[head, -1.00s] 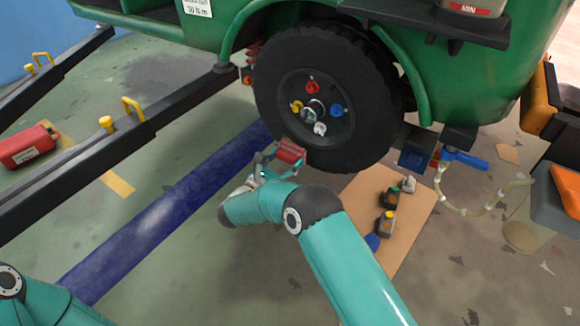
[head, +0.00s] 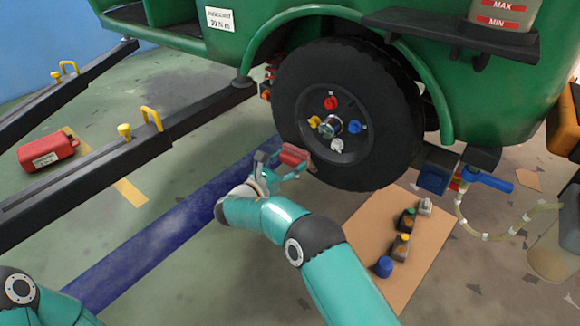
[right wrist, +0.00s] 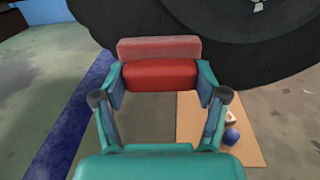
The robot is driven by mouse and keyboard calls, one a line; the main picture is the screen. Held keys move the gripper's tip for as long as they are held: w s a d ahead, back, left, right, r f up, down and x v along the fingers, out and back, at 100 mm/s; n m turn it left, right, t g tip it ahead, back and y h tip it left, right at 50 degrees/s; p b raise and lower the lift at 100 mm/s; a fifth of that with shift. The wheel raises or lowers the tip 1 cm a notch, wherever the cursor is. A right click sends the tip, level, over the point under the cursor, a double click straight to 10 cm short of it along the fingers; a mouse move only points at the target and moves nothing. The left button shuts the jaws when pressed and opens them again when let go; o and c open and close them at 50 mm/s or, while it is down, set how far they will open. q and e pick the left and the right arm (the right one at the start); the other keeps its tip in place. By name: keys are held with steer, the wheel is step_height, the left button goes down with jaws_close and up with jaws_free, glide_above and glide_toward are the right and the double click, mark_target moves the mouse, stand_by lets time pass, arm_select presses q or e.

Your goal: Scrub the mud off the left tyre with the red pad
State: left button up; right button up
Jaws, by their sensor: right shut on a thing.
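The black tyre (head: 397,105) stands under the green rickshaw, with coloured nuts on its hub. My right gripper (head: 287,163) is shut on the red pad (head: 293,155) at the tyre's lower left edge. In the right wrist view the pad (right wrist: 160,74) sits between both fingers, its paler far face towards the tyre (right wrist: 220,50). I cannot tell whether the pad touches the rubber. I make out no clear mud on the visible tyre. My left gripper is out of view; only part of my left arm shows at the bottom left.
A dark lift beam (head: 185,120) with yellow handles runs to the left of the tyre. A red can (head: 47,150) lies farther left. A cardboard sheet (head: 360,225) with small bottles lies at right, near a clear hose (head: 478,232). Floor around the blue stripe (head: 165,235) is open.

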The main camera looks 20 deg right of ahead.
steer(key=shift+s+d+f, duration=0.5)
steer(key=shift+s+d, duration=0.2)
steer(key=shift+s+d+f, duration=0.5)
steer(key=shift+s+d, duration=0.15)
steer(key=shift+s+d+f+b, duration=0.25)
steer(key=shift+s+d+f, duration=0.15)
steer(key=shift+s, duration=0.2)
steer(key=shift+s+d+f+b, duration=0.2)
steer(key=shift+s+d+f, duration=0.2)
steer(key=shift+s, duration=0.2)
steer(key=shift+a, duration=0.1)
steer(key=shift+v, duration=3)
steer(key=shift+a, duration=0.15)
steer(key=shift+v, duration=1.4)
